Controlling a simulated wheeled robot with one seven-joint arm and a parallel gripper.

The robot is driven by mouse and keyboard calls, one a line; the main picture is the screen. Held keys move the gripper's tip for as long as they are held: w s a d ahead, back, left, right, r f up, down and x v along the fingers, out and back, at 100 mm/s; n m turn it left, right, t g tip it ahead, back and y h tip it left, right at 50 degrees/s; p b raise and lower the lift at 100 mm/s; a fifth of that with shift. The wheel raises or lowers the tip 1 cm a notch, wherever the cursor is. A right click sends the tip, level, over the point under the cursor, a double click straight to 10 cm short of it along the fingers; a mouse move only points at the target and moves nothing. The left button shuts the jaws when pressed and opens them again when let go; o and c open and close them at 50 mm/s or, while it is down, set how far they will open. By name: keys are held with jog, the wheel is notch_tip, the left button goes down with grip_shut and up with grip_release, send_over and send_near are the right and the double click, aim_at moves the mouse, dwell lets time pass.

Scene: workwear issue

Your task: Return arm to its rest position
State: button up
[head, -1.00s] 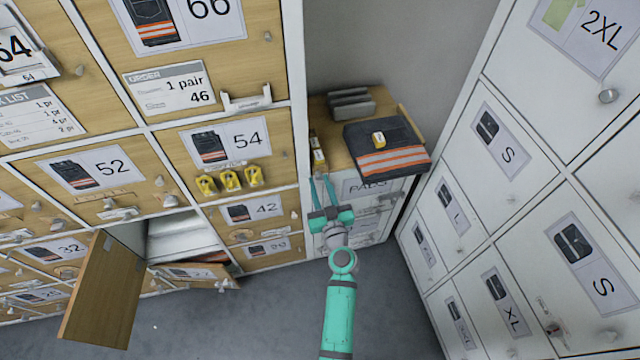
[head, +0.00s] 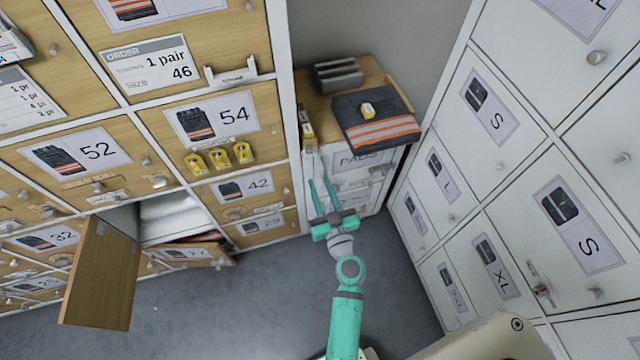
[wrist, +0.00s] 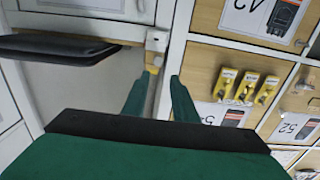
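My gripper (head: 322,190) is in the lower middle of the head view, in front of the low cabinet marked PADS. Its two green fingers are apart with nothing between them. In the wrist view my gripper (wrist: 160,95) also shows open and empty, with the cabinet front and the wooden lockers beyond it. My arm reaches up from the bottom edge of the head view.
White lockers (head: 500,190) stand right. An open wooden door (head: 103,275) juts out at lower left. Grey floor (head: 230,300) is clear.

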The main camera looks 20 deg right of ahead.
dwell(0.3)
jog(key=s+a+f+g, duration=0.2)
jog(key=s+a+f, duration=0.1)
jog(key=s+a, duration=0.4)
jog(key=s+a+f+g, duration=0.15)
jog(key=s+a, duration=0.35)
jog(key=s, duration=0.5)
jog(key=s+a+r+y, duration=0.1)
jog(key=s+a+r, duration=0.3)
jog(key=s, duration=0.3)
jog(key=s+a+r+n+t+y, duration=0.1)
jog(key=s+a+r, duration=0.3)
jog(key=s+r, duration=0.2)
jog(key=shift+s+r, duration=0.4)
jog(key=shift+r, duration=0.35)
